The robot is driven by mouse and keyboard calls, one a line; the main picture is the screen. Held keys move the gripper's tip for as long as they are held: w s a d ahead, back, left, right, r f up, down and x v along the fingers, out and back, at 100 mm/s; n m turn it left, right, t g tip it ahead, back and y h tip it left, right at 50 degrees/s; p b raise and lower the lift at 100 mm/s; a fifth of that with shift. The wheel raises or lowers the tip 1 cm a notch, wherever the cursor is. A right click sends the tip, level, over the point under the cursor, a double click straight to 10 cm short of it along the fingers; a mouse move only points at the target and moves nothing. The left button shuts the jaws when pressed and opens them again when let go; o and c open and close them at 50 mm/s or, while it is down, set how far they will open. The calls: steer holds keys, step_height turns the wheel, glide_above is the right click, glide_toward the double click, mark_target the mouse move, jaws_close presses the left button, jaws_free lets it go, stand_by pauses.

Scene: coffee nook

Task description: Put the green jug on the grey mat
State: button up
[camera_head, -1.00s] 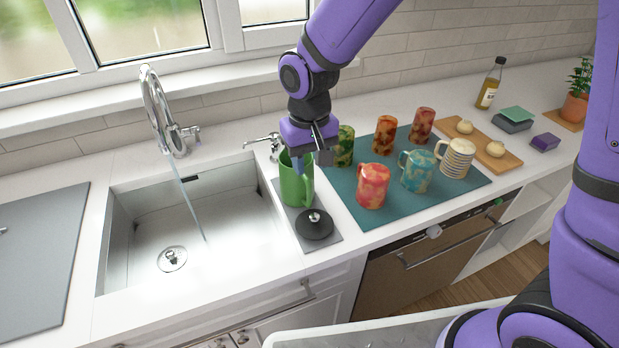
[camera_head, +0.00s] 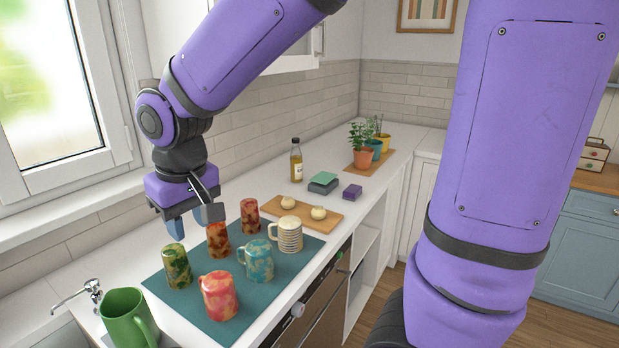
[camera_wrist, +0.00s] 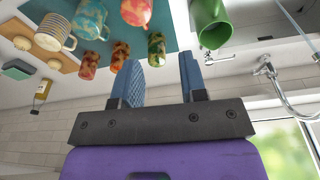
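The green jug (camera_head: 128,318) stands upright at the lower left of the head view, cut by the bottom edge. It also shows at the top of the wrist view (camera_wrist: 212,22). The grey mat is not clearly seen now; the jug's base is out of frame. My gripper (camera_head: 195,226) is open and empty, raised above the counter behind the teal mat and apart from the jug. Its two spread blue fingers show in the wrist view (camera_wrist: 160,75) with nothing between them.
A teal mat (camera_head: 215,320) right of the jug holds several mugs and tumblers, including a red mug (camera_head: 219,296) and a green patterned tumbler (camera_head: 177,266). A small tap (camera_head: 85,292) is left of the jug. A wooden board (camera_head: 335,222) and bottle (camera_head: 296,160) stand farther back.

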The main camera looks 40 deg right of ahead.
steer(key=s+d+r+m+t, duration=0.1)
steer(key=s+d+r, duration=0.3)
steer(key=s+d, duration=0.2)
steer(key=s+d+r+m+t, duration=0.1)
steer(key=s+d+r+t, duration=0.1)
steer(key=s+d+r, duration=0.2)
steer(key=s+d, duration=0.3)
steer(key=s, duration=0.1)
steer(key=shift+s+d, duration=0.25)
steer(key=shift+r, duration=0.1)
stand_by(0.6)
